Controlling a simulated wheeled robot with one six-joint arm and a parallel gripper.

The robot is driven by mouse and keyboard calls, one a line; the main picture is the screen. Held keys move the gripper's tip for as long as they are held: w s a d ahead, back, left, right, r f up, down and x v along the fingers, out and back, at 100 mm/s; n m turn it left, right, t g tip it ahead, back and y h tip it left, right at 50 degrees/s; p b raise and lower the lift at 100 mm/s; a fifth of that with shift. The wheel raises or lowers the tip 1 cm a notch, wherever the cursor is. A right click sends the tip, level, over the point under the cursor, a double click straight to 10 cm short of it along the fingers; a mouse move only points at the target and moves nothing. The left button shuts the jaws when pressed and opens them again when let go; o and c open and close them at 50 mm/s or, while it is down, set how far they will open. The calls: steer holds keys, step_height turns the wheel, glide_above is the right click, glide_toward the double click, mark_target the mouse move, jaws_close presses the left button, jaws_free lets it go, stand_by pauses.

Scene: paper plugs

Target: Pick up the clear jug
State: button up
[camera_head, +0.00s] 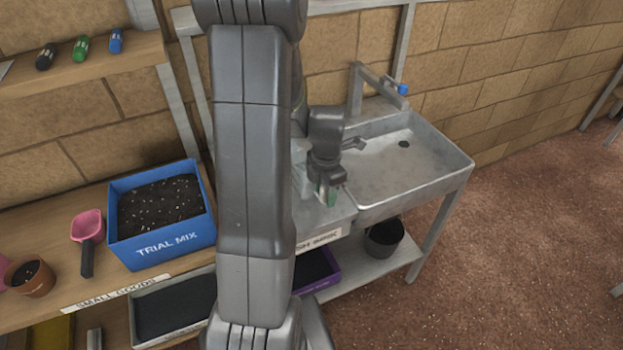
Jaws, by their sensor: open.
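A pale, see-through shape that looks like the clear jug (300,163) stands on the metal drainboard left of the sink. My arm hides much of it, so its handle and full outline cannot be made out. My gripper (329,192) is at the right of this shape, low over the drainboard and pointing down. Its jaws are open. A small green patch shows at the fingers; I cannot tell what it belongs to. Whether the fingers touch the jug cannot be seen.
The empty sink basin (405,155) lies right of my gripper, with a tap (372,85) behind. A blue trial mix box (160,240), a pink scoop (89,228) and a terracotta pot (30,276) stand on the left bench. A dark bucket (384,238) is on the lower shelf.

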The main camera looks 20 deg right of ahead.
steer(key=shift+f, duration=0.2)
jaws_close()
steer(key=shift+r, duration=0.1)
